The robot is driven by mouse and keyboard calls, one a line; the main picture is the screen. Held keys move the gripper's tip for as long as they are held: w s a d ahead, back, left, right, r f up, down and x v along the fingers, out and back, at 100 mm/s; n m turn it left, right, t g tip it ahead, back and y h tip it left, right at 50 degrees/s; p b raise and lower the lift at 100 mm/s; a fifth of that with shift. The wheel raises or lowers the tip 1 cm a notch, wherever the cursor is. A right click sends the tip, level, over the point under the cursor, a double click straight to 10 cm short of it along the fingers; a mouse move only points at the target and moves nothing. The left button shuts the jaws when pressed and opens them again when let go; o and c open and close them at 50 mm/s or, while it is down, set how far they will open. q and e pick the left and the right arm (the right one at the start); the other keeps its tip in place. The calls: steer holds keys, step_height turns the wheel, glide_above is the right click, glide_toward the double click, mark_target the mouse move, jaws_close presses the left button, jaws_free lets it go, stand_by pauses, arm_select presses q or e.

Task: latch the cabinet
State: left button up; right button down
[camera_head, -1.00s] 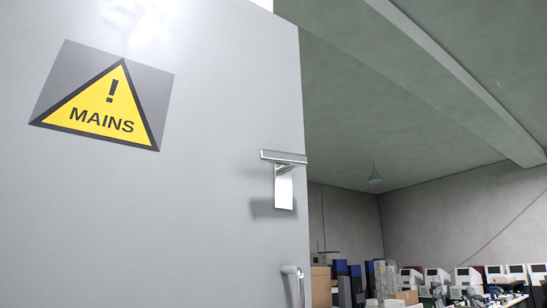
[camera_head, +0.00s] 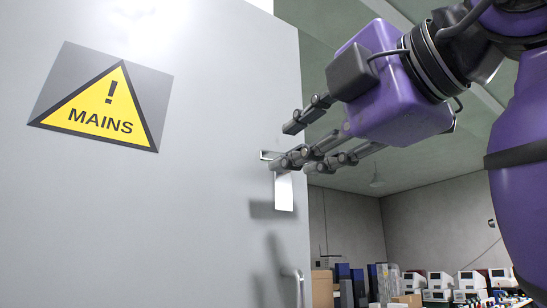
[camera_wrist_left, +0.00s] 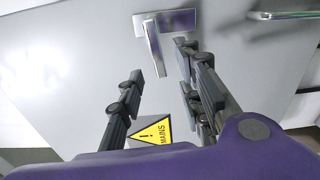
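The grey cabinet door (camera_head: 190,220) fills the left of the head view. Its silver latch handle, with a bright plate (camera_head: 284,193), is near the door's right edge; the lever is mostly hidden by my fingers. My left gripper (camera_head: 291,147) comes in from the right, fingers spread and empty at the handle's height. In the wrist view, the handle's lever (camera_wrist_left: 154,50) stands just beyond the fingertips of the left gripper (camera_wrist_left: 161,76). I cannot tell whether any finger touches it. My right gripper is not in view.
A yellow MAINS warning sign (camera_head: 101,99) is on the door. A curved pull handle (camera_head: 298,288) sits below the latch and also shows in the wrist view (camera_wrist_left: 290,15). Several machines (camera_head: 440,284) and boxes stand in the room behind to the right.

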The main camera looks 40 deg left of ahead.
mark_target(275, 156)
arm_select(q)
steer(key=x, duration=0.7)
steer(key=shift+s+r+p, duration=0.1)
steer(key=shift+s+p, duration=0.05)
steer(key=shift+p, duration=0.2)
steer(key=shift+c, duration=0.5)
jaws_close()
